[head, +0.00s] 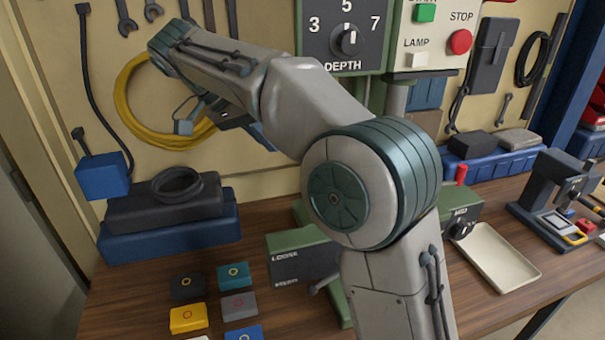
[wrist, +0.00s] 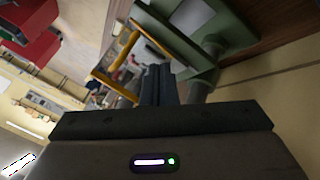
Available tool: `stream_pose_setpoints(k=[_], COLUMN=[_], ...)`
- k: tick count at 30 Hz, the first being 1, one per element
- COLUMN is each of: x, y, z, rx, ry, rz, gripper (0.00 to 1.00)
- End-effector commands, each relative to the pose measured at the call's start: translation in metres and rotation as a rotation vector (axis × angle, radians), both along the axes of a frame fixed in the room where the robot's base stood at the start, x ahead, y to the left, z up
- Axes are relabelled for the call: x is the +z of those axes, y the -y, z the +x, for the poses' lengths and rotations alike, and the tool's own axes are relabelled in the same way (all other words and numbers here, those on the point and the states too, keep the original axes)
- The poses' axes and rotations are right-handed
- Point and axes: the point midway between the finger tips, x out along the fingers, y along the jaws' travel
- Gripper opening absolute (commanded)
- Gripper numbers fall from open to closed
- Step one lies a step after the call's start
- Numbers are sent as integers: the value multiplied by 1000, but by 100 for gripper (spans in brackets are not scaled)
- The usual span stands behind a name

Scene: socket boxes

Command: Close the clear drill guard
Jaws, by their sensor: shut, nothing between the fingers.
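In the wrist view, a yellow-orange frame (wrist: 114,86) with a see-through middle looks like the clear guard. It lies just left of my fingertips, beside a green machine part (wrist: 205,35). My gripper (wrist: 158,70) is shut and empty. I cannot tell whether the fingers touch the frame. In the head view, my arm hides the guard and the fingertips.
The start and stop panel (head: 430,35) is right of the dial. A green vise (head: 303,265), several coloured boxes (head: 188,318) and a cream tray (head: 497,262) are on the wooden bench. A yellow hose coil (head: 128,112) hangs on the back wall.

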Motion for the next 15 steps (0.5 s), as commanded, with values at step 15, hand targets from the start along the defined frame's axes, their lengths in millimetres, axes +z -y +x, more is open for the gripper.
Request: stream_pose_setpoints(k=[15], x=[-49], y=[52], z=[-2], rx=[3], ry=[1], rz=[0], gripper=[0])
